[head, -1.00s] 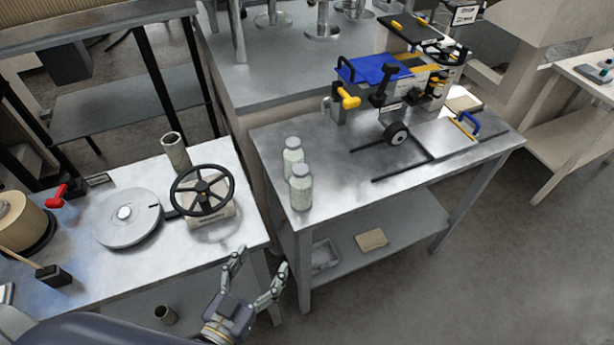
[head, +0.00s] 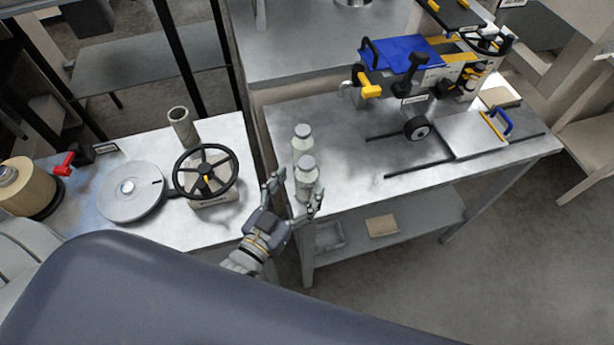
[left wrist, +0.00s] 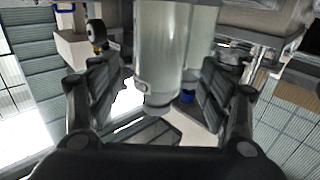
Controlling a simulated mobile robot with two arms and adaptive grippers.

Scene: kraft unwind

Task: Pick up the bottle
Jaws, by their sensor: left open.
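Two pale green, translucent bottles with grey caps stand upright at the left end of the right-hand metal table (head: 370,165). The nearer bottle (head: 306,180) partly hides the farther bottle (head: 302,138). My left gripper (head: 296,191) is open, with its fingers reaching to either side of the nearer bottle. In the left wrist view, a bottle (left wrist: 165,60) fills the space between the open fingers (left wrist: 155,95), with a second bottle overlapping it at the right. I cannot tell whether a finger touches it. My right gripper is not in view.
A black handwheel (head: 206,172) on a block, a grey disc (head: 131,192) and a tube (head: 183,127) stand on the left table. A machine with a blue top (head: 402,53) and black rails with a wheel (head: 416,128) are right of the bottles.

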